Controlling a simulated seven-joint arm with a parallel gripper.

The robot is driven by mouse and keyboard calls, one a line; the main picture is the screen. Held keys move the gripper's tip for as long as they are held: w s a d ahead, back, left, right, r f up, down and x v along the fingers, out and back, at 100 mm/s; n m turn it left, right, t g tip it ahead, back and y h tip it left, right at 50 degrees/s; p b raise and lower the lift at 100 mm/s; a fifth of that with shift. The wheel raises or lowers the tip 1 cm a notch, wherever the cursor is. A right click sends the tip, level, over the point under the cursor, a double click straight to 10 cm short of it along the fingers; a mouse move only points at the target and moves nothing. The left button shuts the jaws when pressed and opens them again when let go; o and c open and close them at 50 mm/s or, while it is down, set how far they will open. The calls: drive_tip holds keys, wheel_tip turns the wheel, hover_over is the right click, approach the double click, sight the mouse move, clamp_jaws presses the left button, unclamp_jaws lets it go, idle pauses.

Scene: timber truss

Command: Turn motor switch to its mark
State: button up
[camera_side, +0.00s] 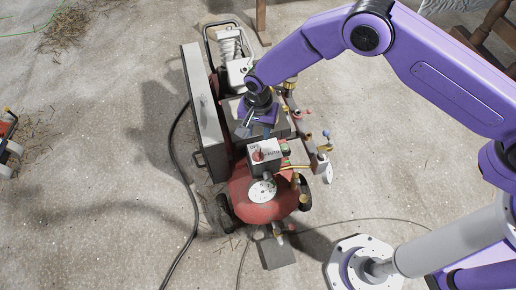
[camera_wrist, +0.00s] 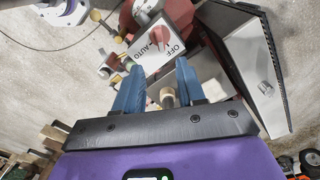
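The motor switch is a red knob (camera_wrist: 158,37) on a light grey box (camera_wrist: 142,52) printed OFF and AUTO. In the wrist view it lies just beyond my fingertips, between the two words. In the side view the switch box (camera_side: 265,155) sits above the red tank, with the knob small on its face. My gripper (camera_wrist: 160,72) has two blue fingers spread apart with nothing held between them. In the side view my gripper (camera_side: 262,128) is close behind the box, partly hidden by it. I cannot make out a separate mark at the knob.
The red compressor tank (camera_side: 240,188) stands on wheels. A tall grey panel (camera_side: 203,105) rises on its left. Brass fittings and a gauge (camera_side: 327,172) stick out on the right. A black cable (camera_side: 175,135) lies on the floor at left.

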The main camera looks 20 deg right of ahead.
sight(258, 152)
wheel_tip(258, 152, down, 11)
drive_tip(key=shift+r, duration=0.1)
idle(0.4)
clamp_jaws()
